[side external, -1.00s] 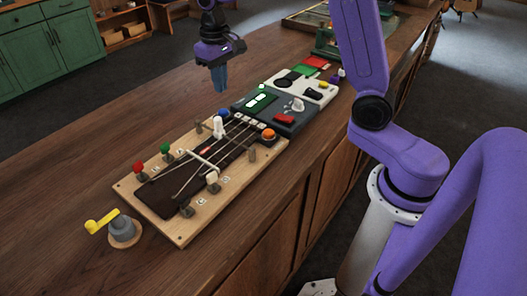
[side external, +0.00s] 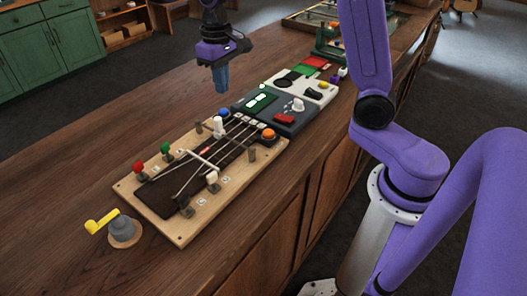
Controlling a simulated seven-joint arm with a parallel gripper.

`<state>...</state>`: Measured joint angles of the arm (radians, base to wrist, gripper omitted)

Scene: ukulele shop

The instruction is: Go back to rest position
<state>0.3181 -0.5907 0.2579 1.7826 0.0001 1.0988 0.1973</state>
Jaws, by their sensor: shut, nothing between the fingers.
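My gripper (side external: 221,80) hangs over the wooden counter (side external: 120,140), with its blue fingers pointing down. The fingers are together and nothing shows between them. It is above and behind the ukulele board (side external: 225,187), apart from everything below it. The board is a pale wooden base with a dark panel, strings, and red, green, blue, white and orange knobs.
A dark grey box with a green screen (side external: 270,117) and a white panel (side external: 302,88) sit beyond the board. A yellow-handled crank (side external: 122,230) stands at the near left. The counter's left side is bare. Green cabinets (side external: 52,45) stand behind.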

